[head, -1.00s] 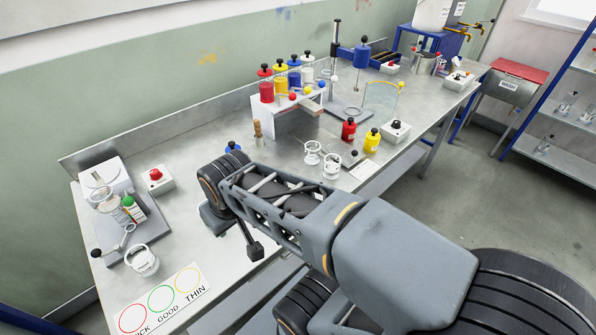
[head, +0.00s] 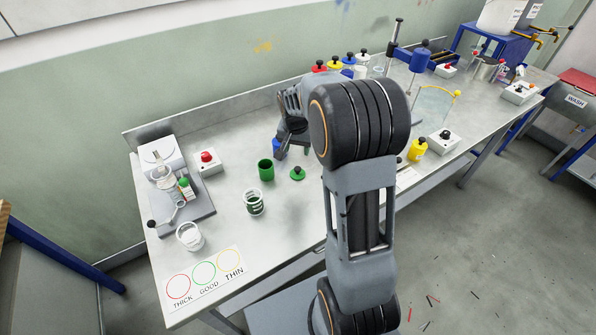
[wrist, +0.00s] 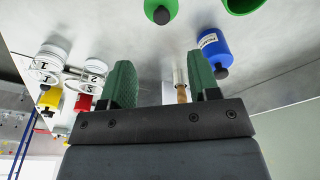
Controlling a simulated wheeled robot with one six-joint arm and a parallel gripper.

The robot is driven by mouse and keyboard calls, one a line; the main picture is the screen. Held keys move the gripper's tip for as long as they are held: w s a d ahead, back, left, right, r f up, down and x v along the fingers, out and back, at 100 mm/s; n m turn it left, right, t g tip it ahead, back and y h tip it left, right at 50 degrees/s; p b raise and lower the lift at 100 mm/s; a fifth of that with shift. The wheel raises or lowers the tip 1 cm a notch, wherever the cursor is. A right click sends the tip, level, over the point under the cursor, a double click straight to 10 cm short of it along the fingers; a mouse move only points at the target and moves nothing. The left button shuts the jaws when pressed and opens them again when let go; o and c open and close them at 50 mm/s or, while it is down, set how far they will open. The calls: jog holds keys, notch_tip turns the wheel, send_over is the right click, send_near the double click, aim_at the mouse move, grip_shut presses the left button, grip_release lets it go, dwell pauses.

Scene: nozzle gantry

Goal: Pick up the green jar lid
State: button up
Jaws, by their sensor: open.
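The green jar lid (head: 298,174), a round disc with a black knob, lies on the steel bench right of the open green jar (head: 266,170). In the wrist view the lid (wrist: 160,8) is cut by the top edge, beyond the fingertips, with the green jar (wrist: 243,4) to its right. My gripper (wrist: 160,62) is open and empty, its green fingers apart. In the head view my gripper (head: 284,138) is behind the lid, near the blue jar (head: 277,147), and its fingers are mostly hidden. It does not touch the lid.
The blue jar (wrist: 212,48) stands close to the right finger. A cup with green in it (head: 253,203) stands in front of the green jar. A red-button box (head: 207,162) is at left. Bench left of the lid card (head: 205,275) edge is clear.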

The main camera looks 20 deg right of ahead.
send_over(298, 168)
jog(key=f, duration=0.4)
jog(key=s+f, duration=0.1)
jog(key=f, duration=0.1)
jog(key=shift+a+f+p, duration=0.25)
jog(key=shift+f+p, duration=0.05)
jog(key=shift+f, duration=0.1)
jog(key=shift+w+d+f+p, duration=0.15)
jog(key=shift+f+p, duration=0.1)
jog(key=shift+f, duration=0.65)
jog(key=shift+w+a+f+p, duration=0.1)
jog(key=shift+w+f+p, duration=0.1)
jog(key=shift+f, duration=0.65)
jog(key=shift+w+d+f+p, duration=0.1)
jog(key=shift+f+p, duration=0.15)
jog(key=shift+f, duration=0.65)
jog(key=shift+c, duration=0.3)
jog(key=c, duration=0.9)
